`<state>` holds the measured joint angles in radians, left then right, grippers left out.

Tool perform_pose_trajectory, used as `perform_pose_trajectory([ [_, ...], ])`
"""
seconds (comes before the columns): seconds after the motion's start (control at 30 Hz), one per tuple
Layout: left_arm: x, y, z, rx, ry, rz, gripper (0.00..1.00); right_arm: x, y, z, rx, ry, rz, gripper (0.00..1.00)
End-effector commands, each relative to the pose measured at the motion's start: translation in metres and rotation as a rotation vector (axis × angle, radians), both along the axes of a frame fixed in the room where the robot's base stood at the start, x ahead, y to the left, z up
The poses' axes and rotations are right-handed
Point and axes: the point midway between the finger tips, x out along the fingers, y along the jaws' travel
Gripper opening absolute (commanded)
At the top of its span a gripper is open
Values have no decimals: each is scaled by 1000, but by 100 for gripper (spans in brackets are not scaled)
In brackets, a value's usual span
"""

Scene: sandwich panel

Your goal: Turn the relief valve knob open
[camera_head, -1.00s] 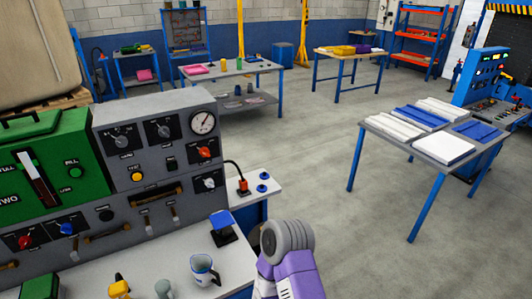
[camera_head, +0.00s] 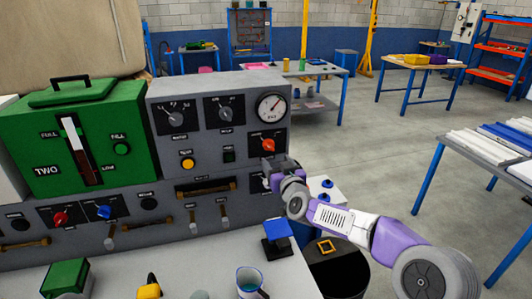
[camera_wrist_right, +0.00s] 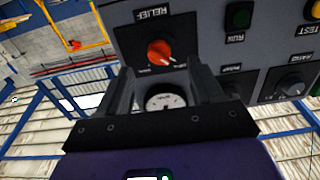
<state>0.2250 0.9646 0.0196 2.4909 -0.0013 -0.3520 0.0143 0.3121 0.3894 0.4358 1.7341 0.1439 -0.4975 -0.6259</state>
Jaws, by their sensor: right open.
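The relief valve knob (camera_head: 268,144) is an orange-red knob on a black plate, below the round gauge on the grey panel's right side. In the right wrist view the knob (camera_wrist_right: 160,52) shows upside down under the label RELIEF, just beyond the fingertips. My right gripper (camera_head: 272,167) is just below and to the right of the knob in the head view, close to the panel front. In the wrist view its two fingers (camera_wrist_right: 166,82) stand apart with nothing between them, and I see no contact with the knob. My left gripper is out of view.
The gauge (camera_head: 271,107) sits above the knob. A blue-topped block (camera_head: 277,238) and a mug (camera_head: 250,282) stand on the bench below. Open floor lies to the right.

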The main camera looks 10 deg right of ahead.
Motion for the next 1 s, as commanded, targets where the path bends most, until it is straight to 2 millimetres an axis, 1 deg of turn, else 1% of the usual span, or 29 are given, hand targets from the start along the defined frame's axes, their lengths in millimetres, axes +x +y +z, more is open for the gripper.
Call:
perform_pose_trajectory([
  [0.03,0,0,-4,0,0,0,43,1,-2,5,-5,-17,-6,66],
  [0.13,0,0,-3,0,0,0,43,6,-3,12,-9,-28,-9,66],
  [0.27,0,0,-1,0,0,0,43,21,-2,12,-8,-27,-8,66],
  [0.5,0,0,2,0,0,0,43,53,0,10,-6,-25,-7,66],
  [0.6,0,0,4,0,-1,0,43,63,0,11,-6,-25,-8,66],
  [0.8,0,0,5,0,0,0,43,74,0,11,-8,-25,-7,66],
  [1.0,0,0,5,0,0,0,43,76,0,10,-8,-24,-7,66],
])
